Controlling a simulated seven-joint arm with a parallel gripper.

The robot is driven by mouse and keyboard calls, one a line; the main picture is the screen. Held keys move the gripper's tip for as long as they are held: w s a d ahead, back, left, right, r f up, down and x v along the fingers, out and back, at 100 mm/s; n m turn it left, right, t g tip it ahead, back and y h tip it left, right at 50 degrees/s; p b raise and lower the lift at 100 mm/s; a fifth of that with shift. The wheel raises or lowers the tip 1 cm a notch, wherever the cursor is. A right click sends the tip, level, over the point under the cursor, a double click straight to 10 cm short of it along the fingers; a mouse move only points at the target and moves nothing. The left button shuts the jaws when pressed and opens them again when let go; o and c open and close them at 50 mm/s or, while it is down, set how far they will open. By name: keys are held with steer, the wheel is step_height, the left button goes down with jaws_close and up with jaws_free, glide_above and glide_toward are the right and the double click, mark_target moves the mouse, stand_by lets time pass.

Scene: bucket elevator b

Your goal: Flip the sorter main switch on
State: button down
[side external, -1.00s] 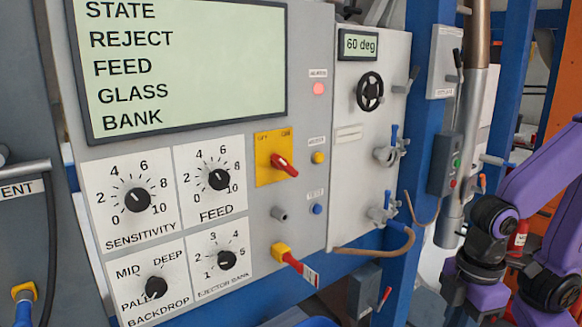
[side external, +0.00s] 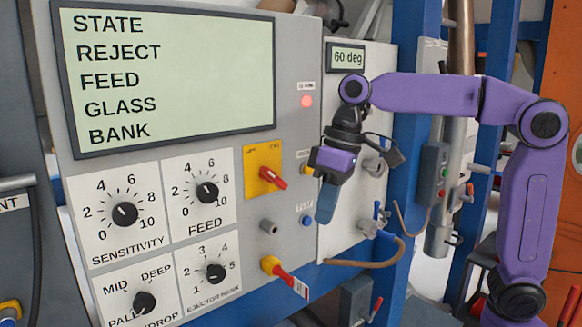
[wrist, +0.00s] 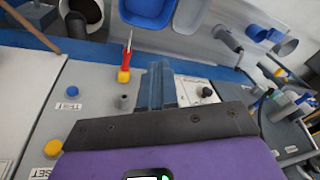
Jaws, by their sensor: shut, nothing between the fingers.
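The likely main switch is a red rotary handle (side external: 272,178) on a yellow plate (side external: 262,158) with small labels along its top edge, which look like OFF at left and ON at right. The handle's tip points right and slightly down. The wrist view does not show this switch. My gripper (side external: 326,208) is shut and empty, its blue fingers pointing down in front of the panel, right of the yellow plate and apart from the handle. In the wrist view the shut fingers (wrist: 158,84) lie beside a grey stub (wrist: 123,102).
A second red handle (side external: 286,277) on a yellow base sits lower on the panel; it also shows in the wrist view (wrist: 126,58). Dials (side external: 207,192) and a screen (side external: 170,80) fill the left. A brown hose (side external: 365,262) and valves stand right of my gripper.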

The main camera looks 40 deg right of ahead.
mark_target(269, 176)
steer(key=w+d+r+m+t, duration=0.2)
steer(key=w+d+r+m, duration=0.3)
steer(key=w+d+r, duration=0.6)
steer(key=shift+w+r+t+y, duration=0.4)
steer(key=shift+w+r, duration=0.5)
steer(key=shift+r, duration=0.75)
steer(key=shift+a+f, duration=0.1)
steer(key=shift+f, duration=0.05)
steer(key=shift+s+a+x, duration=0.15)
steer(key=shift+a+x, duration=0.15)
steer(key=shift+x, duration=1.9)
steer(key=shift+s+a+x, duration=0.15)
steer(key=shift+a+x, duration=0.15)
steer(key=shift+x, duration=1.85)
steer(key=shift+s+a+x, duration=0.15)
steer(key=shift+a+x, duration=0.2)
steer(key=shift+x, duration=1.85)
steer(key=shift+d, duration=0.1)
steer(key=shift+y, duration=0.5)
